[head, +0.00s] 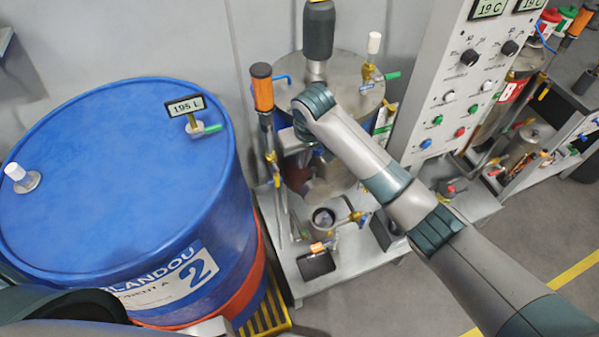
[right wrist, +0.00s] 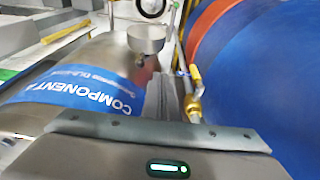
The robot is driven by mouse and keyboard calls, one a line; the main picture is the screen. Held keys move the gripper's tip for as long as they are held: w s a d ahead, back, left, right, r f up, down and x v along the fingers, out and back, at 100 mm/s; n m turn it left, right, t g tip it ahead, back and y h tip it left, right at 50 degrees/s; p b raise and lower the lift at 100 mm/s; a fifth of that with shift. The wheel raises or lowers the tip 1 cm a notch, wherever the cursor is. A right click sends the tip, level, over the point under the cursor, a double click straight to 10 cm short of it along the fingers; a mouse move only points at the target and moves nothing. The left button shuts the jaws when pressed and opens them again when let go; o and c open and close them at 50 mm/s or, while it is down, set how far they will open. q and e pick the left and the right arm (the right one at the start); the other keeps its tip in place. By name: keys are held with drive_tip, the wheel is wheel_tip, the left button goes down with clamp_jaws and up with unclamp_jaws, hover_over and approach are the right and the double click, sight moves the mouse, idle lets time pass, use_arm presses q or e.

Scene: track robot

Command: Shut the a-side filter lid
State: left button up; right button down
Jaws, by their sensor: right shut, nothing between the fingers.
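The a-side filter appears to be the small metal pot (head: 323,218) low on the metal stand in the head view. Its round top looks dark and open, and I cannot clearly make out its lid. In the right wrist view my right gripper (right wrist: 166,92) is shut and empty, with its fingers in front of the tank labelled Component A (right wrist: 75,95). A small silver cup-shaped part (right wrist: 146,40) shows beyond the fingertips, apart from them as far as I can tell. In the head view my right forearm and wrist hide most of this gripper. My left gripper is not in view.
A large blue drum (head: 100,190) stands left of the stand. An upright pipe with an orange top (head: 262,88) rises between them. A grey control panel (head: 465,85) stands to the right. A brass valve (head: 357,216) sits beside the pot, and a dark tray (head: 316,266) lies in front.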

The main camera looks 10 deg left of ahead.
sight(314, 183)
drive_tip(key=shift+p+x, duration=1.05)
drive_tip(key=shift+x, duration=4)
